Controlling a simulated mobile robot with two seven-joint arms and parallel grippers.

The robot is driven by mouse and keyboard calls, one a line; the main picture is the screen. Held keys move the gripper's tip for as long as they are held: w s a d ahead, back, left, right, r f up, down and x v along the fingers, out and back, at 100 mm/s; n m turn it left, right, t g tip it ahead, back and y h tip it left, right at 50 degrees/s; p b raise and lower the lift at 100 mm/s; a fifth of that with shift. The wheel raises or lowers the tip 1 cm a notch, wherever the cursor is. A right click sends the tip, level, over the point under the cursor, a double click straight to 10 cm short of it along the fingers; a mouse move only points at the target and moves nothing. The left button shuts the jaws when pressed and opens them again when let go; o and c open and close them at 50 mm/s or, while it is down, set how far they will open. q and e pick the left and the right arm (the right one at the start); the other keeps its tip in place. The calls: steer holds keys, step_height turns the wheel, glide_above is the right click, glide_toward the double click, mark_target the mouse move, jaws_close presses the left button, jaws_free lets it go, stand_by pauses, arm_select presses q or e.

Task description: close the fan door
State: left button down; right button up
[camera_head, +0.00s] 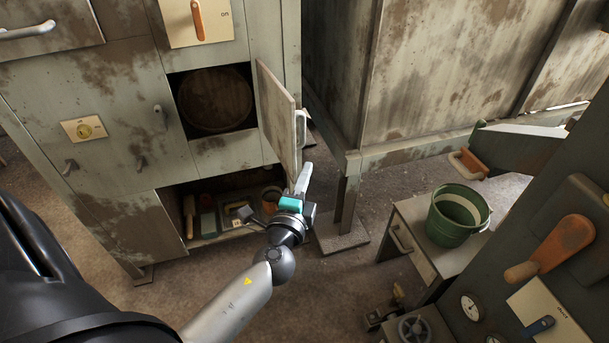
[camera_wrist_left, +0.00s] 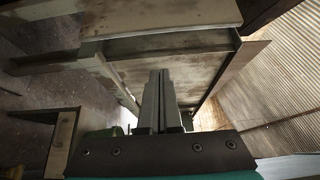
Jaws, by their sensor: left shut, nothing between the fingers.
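The fan door (camera_head: 277,120) is a worn pale panel, swung open at the right side of a square opening in the grey-green cabinet. Its handle (camera_head: 301,130) is on the face turned to the right. Behind the opening is a dark round fan cover (camera_head: 215,100). My left gripper (camera_head: 304,174) is shut and empty, just below the door's lower outer corner and handle. I cannot tell whether it touches the door. In the left wrist view its closed fingers (camera_wrist_left: 160,102) point at worn panels. My right gripper is not in view.
Below the opening is an open shelf (camera_head: 215,238) with tools and jars. A large rusty casing (camera_head: 430,80) stands to the right, on a frame with a leg near my gripper. A green bucket (camera_head: 455,222) stands on a small cabinet at right. An orange-handled panel (camera_head: 560,250) is in the right foreground.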

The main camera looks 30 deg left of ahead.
arm_select(q)
steer(key=x, duration=0.9)
steer(key=s+a, duration=0.2)
steer(key=s, duration=0.1)
steer(key=shift+s+a+f, duration=0.1)
steer(key=shift+s, duration=0.15)
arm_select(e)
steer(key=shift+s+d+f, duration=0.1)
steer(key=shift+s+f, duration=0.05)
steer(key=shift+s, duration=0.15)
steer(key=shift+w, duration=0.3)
